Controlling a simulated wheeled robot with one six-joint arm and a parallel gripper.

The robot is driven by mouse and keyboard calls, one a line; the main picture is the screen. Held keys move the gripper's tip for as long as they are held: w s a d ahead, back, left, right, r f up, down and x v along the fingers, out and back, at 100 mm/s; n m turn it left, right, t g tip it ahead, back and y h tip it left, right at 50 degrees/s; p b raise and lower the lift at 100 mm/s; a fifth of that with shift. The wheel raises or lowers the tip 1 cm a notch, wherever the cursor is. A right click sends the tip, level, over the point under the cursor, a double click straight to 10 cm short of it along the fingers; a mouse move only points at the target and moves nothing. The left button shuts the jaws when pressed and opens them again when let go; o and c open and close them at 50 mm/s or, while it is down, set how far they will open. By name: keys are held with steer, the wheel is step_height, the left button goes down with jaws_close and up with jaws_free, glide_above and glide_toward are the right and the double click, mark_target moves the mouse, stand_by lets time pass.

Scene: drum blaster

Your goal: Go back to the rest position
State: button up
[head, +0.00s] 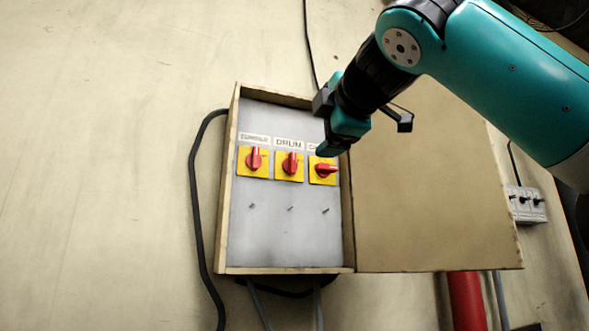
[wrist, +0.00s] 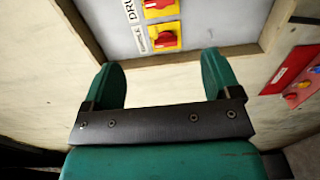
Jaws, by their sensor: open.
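My gripper (wrist: 162,80) shows in the wrist view with its two green fingers spread wide and nothing between them. In the head view my gripper (head: 325,145) is in front of the upper right part of an open wall box (head: 232,190), near the rightmost switch. The box holds three red rotary switches on yellow plates. The left switch (head: 255,159) and the middle switch (head: 290,166) have upright handles; the right switch (head: 325,169) has its handle lying sideways. My gripper partly hides the right switch's label.
The box door (head: 430,200) stands open to the right, below my arm. A black cable (head: 195,200) runs down the left side. A small grey switch unit (head: 526,204) and a red pipe (head: 466,300) are at the right. The wall at the left is bare.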

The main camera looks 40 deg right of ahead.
steer(key=w+a+f+g+y, duration=0.35)
steer(key=a+f, duration=0.45)
steer(key=f, duration=0.4)
steer(key=w+a+f+g+y, duration=0.25)
steer(key=w+a+f, duration=0.35)
steer(key=f, duration=0.6)
steer(key=s+a+f+m+g+y, duration=0.1)
steer(key=s+a+f, duration=0.1)
steer(key=f, duration=0.4)
steer(key=s+a+f+m+g+y, duration=0.1)
steer(key=s+f+g, duration=0.1)
steer(key=f, duration=0.4)
steer(key=s+a+f+m+g+y, duration=0.1)
steer(key=s+f+m+g, duration=0.5)
steer(key=s+f, duration=1.1)
steer(key=shift+a+f+g, duration=0.15)
steer(key=shift+f+g, duration=0.3)
steer(key=shift+g, duration=0.75)
